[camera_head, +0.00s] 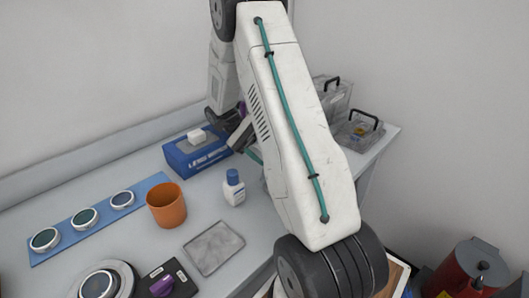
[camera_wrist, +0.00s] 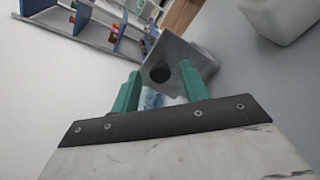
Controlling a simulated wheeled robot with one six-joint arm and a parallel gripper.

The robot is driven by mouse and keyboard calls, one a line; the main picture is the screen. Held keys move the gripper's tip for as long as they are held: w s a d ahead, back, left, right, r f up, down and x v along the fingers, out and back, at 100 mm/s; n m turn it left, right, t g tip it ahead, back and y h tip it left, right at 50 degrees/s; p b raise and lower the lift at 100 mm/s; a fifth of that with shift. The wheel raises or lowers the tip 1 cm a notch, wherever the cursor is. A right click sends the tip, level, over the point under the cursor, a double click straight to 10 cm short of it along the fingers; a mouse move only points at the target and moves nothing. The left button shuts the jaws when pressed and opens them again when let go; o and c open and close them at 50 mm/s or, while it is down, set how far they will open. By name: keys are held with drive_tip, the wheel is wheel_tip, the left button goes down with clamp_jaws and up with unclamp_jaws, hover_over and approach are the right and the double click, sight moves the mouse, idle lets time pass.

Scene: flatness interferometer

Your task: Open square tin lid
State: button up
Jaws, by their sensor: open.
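My gripper (camera_wrist: 160,82) is open in the wrist view, with its two teal fingers apart. Beyond and between the fingertips is a grey, square-sided metal object (camera_wrist: 186,52) with a dark round spot on its near face. It may be the square tin, but I cannot tell its lid from its body or whether a finger touches it. In the head view my white arm hides most of the gripper and whatever is at it. A flat grey square piece (camera_head: 213,247) lies on the bench there; I cannot tell whether it is a tin or a cloth.
A blue tissue box (camera_head: 186,160), a white bottle with a blue cap (camera_head: 234,189) and an orange cup (camera_head: 166,206) stand on the bench. A blue strip with round optics (camera_head: 62,240) lies left. Cases with handles (camera_head: 357,133) stand at the back right.

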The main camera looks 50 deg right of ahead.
drive_tip(key=s+a+r, duration=0.2)
drive_tip(key=s+a, duration=0.1)
drive_tip(key=s, duration=0.4)
drive_tip(key=s+a+r, duration=0.3)
drive_tip(key=s, duration=0.4)
drive_tip(key=shift+s+a, duration=0.3)
